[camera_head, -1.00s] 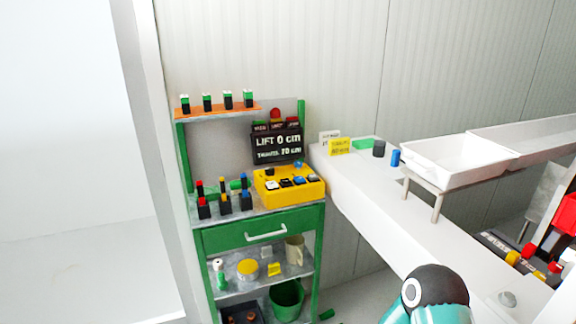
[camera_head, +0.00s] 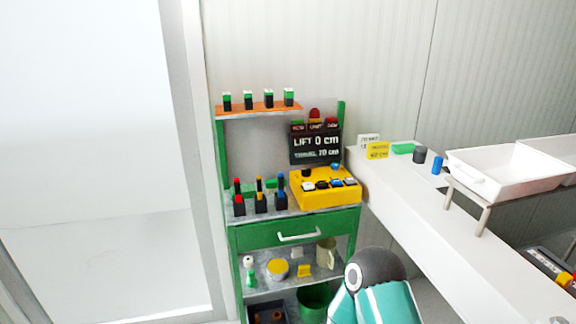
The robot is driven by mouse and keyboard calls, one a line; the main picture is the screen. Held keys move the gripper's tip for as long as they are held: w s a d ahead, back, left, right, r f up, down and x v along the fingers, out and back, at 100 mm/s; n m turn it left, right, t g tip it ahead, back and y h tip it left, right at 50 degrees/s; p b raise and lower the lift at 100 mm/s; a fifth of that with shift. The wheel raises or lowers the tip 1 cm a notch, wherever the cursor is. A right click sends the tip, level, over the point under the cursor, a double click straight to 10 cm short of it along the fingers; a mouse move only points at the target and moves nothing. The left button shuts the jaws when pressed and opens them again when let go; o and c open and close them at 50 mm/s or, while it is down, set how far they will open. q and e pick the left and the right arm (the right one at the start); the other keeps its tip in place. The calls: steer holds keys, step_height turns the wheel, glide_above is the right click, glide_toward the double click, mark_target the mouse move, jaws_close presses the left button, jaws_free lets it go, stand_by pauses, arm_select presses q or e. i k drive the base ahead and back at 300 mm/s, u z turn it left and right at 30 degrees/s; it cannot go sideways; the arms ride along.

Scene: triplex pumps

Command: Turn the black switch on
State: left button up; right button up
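A yellow control box (camera_head: 327,198) sits on the top of a green workbench (camera_head: 288,236). Small black and white switches and a blue knob (camera_head: 336,167) are on its upper face. A dark switch (camera_head: 321,185) is near its front edge; its on or off position is too small to tell. A black knob (camera_head: 306,172) shows at the back left of the box. A teal and dark grey arm link of mine shows at the bottom, in front of the bench's right side. Neither gripper is in view.
A dark display (camera_head: 316,149) reading "LIFT 0 cm" stands behind the box. A long white counter (camera_head: 440,235) with a white tray (camera_head: 513,172) runs to the right. A white door frame is left.

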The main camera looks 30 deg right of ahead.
mark_target(305, 172)
steer(key=u, duration=0.1)
steer(key=i, duration=0.95)
steer(key=z, duration=0.7)
